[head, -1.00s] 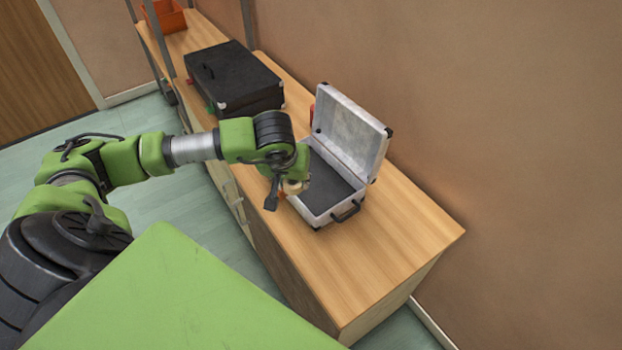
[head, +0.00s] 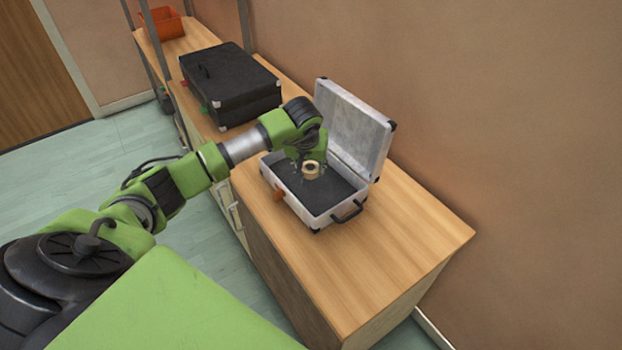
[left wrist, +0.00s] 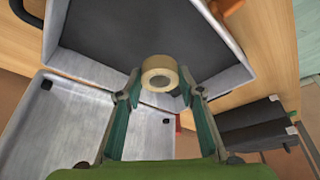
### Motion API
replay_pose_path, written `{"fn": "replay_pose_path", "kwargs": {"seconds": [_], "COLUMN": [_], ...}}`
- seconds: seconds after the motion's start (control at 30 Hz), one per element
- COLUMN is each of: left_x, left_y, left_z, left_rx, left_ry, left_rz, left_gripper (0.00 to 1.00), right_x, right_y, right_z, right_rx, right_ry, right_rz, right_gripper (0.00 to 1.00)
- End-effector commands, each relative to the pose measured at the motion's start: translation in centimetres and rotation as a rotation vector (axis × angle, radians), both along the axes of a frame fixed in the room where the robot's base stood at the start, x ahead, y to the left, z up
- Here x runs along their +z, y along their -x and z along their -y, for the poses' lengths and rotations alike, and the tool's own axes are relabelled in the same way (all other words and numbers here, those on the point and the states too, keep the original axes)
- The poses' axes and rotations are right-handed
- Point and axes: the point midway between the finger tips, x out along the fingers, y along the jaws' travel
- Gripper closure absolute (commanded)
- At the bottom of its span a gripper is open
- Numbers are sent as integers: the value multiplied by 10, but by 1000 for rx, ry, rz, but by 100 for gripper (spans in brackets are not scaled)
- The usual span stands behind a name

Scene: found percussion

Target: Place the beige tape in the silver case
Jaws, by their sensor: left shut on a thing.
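The silver case (head: 343,213) stands open on the wooden cabinet, its lid (head: 352,128) raised toward the wall and its inside dark. My left gripper (head: 310,168) is over the inside of the case. It is shut on the beige tape (head: 312,170), a small roll. In the left wrist view the tape (left wrist: 160,73) sits between the two fingertips of the left gripper (left wrist: 158,90), with the case's dark floor (left wrist: 120,35) beyond it. The gap between tape and floor is hard to judge. My right gripper is not in view.
A closed black case (head: 232,85) lies on the cabinet to the left of the silver one. An orange bin (head: 163,22) stands at the far end. The wooden top (head: 400,235) is clear right of the silver case. An orange object (head: 279,194) is at the case's front left.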

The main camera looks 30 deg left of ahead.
Motion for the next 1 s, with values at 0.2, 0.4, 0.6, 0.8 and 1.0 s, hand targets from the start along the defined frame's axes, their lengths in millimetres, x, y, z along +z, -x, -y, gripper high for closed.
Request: {"fn": "replay_pose_path", "kwargs": {"seconds": [0.2,0.4,0.6,0.8,1.0], "left_x": [-30,-39,-40,-41,-41], "left_y": [-6,-7,-6,-6,-6], "left_z": [0,-1,-1,-1,-1], "left_rx": [1,0,0,0,0], "left_ry": [4,0,0,0,0], "left_rz": [-4,0,-1,-1,-1], "left_gripper": [83,83,83,48,48], "right_x": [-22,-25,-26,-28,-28], "right_y": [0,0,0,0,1], "right_z": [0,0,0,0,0], "right_rx": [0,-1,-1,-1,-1], "right_ry": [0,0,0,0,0], "right_rz": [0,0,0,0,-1], "right_gripper": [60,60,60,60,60]}}
